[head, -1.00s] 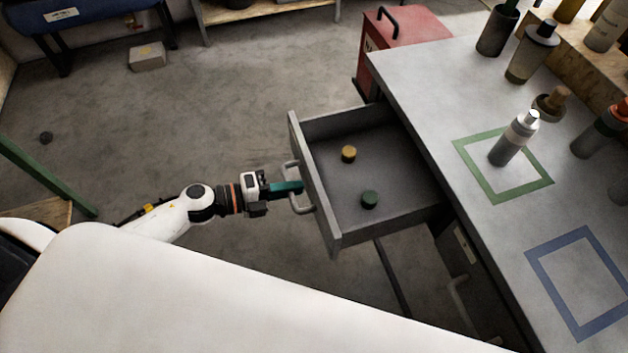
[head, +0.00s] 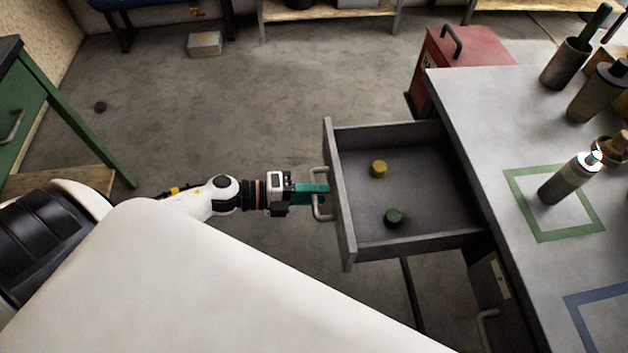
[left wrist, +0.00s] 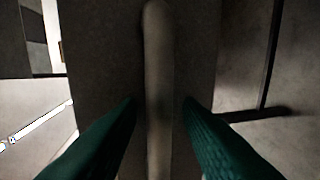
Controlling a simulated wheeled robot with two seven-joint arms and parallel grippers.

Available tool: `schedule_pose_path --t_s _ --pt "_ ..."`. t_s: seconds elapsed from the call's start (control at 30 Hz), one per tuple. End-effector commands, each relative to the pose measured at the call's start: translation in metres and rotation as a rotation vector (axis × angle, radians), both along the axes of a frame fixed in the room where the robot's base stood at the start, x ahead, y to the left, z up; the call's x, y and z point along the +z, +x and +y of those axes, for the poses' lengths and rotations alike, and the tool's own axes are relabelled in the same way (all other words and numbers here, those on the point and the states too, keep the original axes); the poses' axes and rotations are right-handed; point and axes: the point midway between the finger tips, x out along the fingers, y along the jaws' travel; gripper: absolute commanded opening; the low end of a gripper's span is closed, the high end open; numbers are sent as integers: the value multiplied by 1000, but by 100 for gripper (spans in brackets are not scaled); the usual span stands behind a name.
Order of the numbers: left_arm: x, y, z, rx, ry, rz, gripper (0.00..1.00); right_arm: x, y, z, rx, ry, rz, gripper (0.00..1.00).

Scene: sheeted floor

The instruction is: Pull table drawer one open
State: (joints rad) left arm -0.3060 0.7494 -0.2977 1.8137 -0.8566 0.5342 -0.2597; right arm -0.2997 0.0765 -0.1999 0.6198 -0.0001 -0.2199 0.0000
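The table drawer (head: 344,215) stands pulled well out of the grey table (head: 470,130), its inside in plain sight. Its pale bar handle (head: 318,208) is on the front panel. My left gripper (head: 322,194) is at the handle, its teal fingers around the bar. In the left wrist view the handle (left wrist: 158,80) runs between the two fingers (left wrist: 160,105), with a visible gap on each side, so the gripper looks open. My right gripper is not in view.
A red cabinet (head: 470,48) stands behind the table. A bottle (head: 565,180) stands in a green outlined square on the tabletop, near other containers. Another drawer handle (head: 487,325) is lower in the table. The floor left of the drawer is clear.

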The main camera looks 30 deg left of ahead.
Motion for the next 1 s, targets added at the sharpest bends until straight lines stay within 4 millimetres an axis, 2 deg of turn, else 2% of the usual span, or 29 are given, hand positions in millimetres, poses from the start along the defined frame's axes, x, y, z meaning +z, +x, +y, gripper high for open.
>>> schedule_pose_path --t_s 0.3,0.43,0.8,1.0 --pt "0 0 0 0 -1 -1 33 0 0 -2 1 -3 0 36" --pt "0 -7 8 -1 1 4 33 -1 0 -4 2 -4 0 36" --pt "15 -50 67 1 0 6 33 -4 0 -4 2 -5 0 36" --pt "21 -65 89 0 1 2 33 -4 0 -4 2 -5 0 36"
